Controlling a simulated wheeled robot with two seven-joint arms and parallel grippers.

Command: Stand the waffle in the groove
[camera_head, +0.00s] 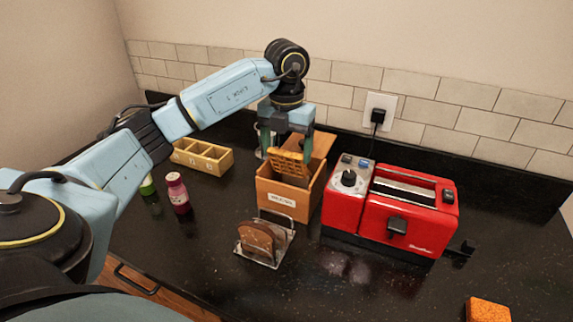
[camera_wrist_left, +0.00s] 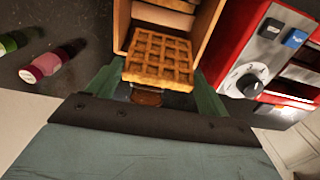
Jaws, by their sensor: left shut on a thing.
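A golden-brown waffle (camera_head: 288,163) is held by my left gripper (camera_head: 288,146) just above the open wooden box (camera_head: 301,205) with a label on its front. The waffle also shows between the fingers in the left wrist view (camera_wrist_left: 160,58). My left gripper points down and is shut on the waffle. The wire rack (camera_head: 285,232) stands in front of the box with brown bread (camera_head: 257,240) upright in it; the waffle is apart from it. Part of the box's inside shows in the left wrist view. My right gripper does not show.
A red toaster (camera_head: 400,212) with a knob stands close to the right of the box. A pink-red bottle (camera_head: 177,193), a green-topped bottle (camera_head: 147,185) and a wooden compartment tray (camera_head: 203,157) are at left. An orange-brown block (camera_head: 487,309) lies at front right. The front counter is mostly clear.

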